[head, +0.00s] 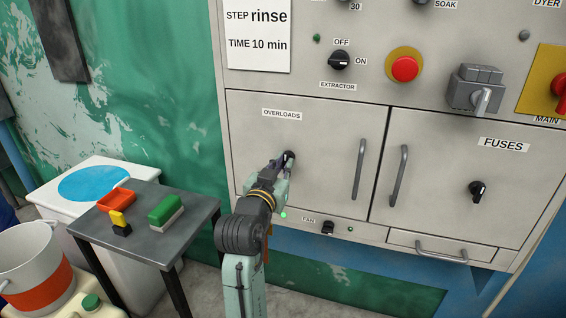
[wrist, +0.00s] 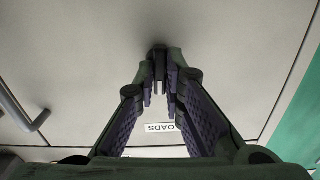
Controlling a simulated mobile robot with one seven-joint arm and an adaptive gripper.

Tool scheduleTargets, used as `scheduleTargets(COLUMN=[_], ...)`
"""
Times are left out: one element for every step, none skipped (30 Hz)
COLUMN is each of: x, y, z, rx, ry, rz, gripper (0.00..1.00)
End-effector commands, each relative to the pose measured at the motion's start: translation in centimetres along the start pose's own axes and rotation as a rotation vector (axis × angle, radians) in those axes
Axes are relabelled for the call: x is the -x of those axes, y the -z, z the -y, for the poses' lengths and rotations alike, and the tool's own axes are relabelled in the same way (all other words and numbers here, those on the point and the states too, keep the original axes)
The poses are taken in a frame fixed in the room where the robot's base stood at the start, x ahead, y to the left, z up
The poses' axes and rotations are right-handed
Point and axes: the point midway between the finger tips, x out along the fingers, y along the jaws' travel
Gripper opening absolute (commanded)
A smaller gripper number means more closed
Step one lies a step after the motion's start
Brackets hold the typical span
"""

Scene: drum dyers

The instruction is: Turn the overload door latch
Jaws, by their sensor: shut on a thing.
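The overload door (head: 310,185) is a grey panel labelled OVERLOADS, at the left of the cabinet. It looks shut, flush with the cabinet face. Its small black latch (head: 289,154) sits below the label and is mostly hidden by my gripper (head: 284,162). In the wrist view my gripper (wrist: 161,78) has its two fingers closed on the dark latch (wrist: 159,52) between their tips. The latch's turned angle cannot be told. The door's vertical handle (head: 359,170) is to the right of my gripper, and it also shows in the wrist view (wrist: 22,110).
The FUSES door (head: 440,185) with its black latch (head: 478,191) is to the right. Above are the extractor switch (head: 340,60) and a red button (head: 404,69). The FAN switch (head: 328,227) lies below. A grey table (head: 150,245) with small objects stands at the left.

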Motion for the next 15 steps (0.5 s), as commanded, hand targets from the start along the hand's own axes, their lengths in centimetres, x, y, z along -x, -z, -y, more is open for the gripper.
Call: scheduleTargets(x=[-0.01,-0.01,-0.01,-0.02,-0.02,-0.02,-0.02,-0.02,-0.02,-0.02,-0.02,-0.02,-0.02,-0.02,-0.02], y=[0.04,0.04,0.03,0.03,0.03,0.02,0.02,0.02,0.02,0.01,0.01,0.01,0.00,0.00,0.00], z=[-0.01,-0.01,-0.02,-0.03,-0.04,-0.04,-0.05,-0.05,-0.05,-0.04,-0.04,-0.04,-0.04,-0.04,-0.04], rx=[0.018,0.029,0.040,0.048,0.055,0.063,0.068,0.071,0.075,0.078,0.079,0.081,0.082,0.082,0.083], ry=[0.000,0.000,-0.001,-0.001,-0.001,-0.001,-0.001,-0.001,-0.001,-0.001,-0.001,-0.001,-0.001,-0.001,-0.001], rz=[0.001,0.001,0.000,0.000,0.000,0.000,0.000,0.000,-0.001,-0.001,-0.001,-0.001,-0.001,-0.001,-0.001], gripper=[0.00,0.00,0.00,0.00,0.00,0.00,0.00,0.00,0.00,0.00,0.00,0.00,0.00,0.00,0.00])
